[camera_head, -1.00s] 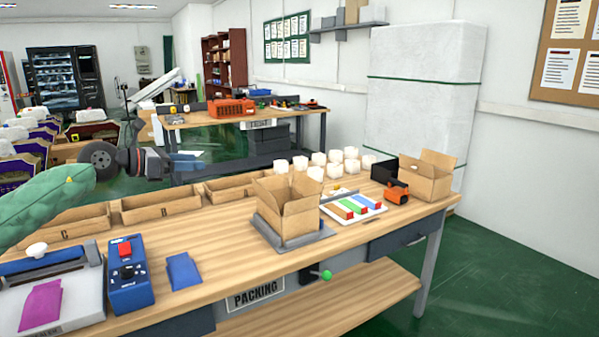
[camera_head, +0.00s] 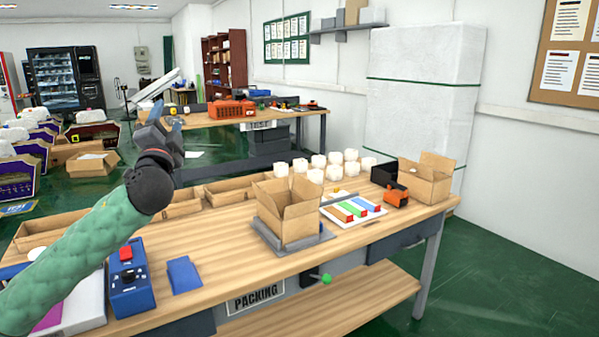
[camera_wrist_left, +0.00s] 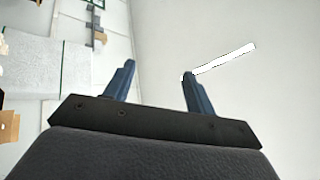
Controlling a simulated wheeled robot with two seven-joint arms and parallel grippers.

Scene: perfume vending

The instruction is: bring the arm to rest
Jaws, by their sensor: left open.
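My left arm comes in from the left in the head view, in a green padded sleeve. My left gripper (camera_head: 176,125) is raised above the back left part of the packing table (camera_head: 222,246), with its fingers pointing up. In the left wrist view the gripper (camera_wrist_left: 158,75) is open, its two blue fingers apart with nothing between them. That view looks toward the ceiling and a wall. My right gripper is not in view.
An open cardboard box (camera_head: 287,218) stands on a grey plate at the table's middle. Bins line the back edge, partly hidden by my arm. The air around the gripper is free.

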